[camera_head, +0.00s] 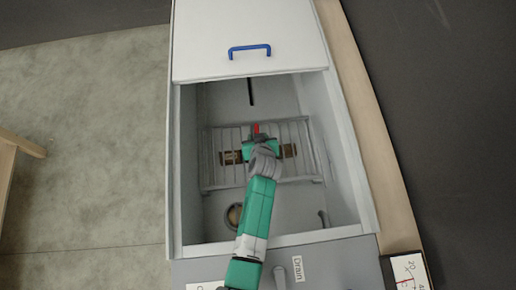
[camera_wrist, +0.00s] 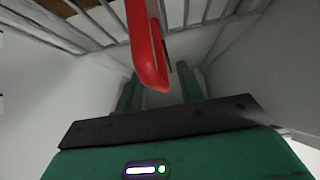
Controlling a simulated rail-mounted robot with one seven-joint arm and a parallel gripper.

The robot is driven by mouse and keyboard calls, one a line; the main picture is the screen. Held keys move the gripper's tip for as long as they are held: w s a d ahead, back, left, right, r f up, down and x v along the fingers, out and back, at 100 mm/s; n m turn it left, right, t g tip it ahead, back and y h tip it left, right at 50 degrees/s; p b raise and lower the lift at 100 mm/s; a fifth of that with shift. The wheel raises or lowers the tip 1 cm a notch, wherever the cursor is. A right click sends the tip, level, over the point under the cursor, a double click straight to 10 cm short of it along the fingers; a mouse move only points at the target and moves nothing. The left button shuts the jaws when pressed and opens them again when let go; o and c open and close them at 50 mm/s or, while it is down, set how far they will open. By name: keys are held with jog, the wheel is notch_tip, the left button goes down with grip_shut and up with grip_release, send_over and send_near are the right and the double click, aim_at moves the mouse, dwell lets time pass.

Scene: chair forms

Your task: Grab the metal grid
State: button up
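The metal grid (camera_head: 215,172) lies inside the white basin, below its rim, seen from above in the head view. It also shows along the top of the wrist view (camera_wrist: 205,12). A red handle (camera_wrist: 146,45), seemingly on the grid, comes down from the top of the wrist view; only a small red part (camera_head: 256,128) shows in the head view. My gripper (camera_head: 257,137) is over the middle of the grid and hides part of it. In the wrist view its green fingers (camera_wrist: 159,82) stand apart, with the red handle's end between them in the picture. I cannot tell whether they touch.
The white basin (camera_head: 188,215) has walls around my arm. A white lid (camera_head: 210,40) with a blue handle (camera_head: 249,49) covers its back part. Brown pieces (camera_head: 288,150) show at the grid. A round drain opening (camera_head: 234,214) is at the basin's front left.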

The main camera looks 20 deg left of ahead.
jog(key=shift+c, duration=0.5)
jog(key=shift+r, duration=0.1)
grip_shut()
jog(key=shift+w, duration=0.1)
dwell(0.6)
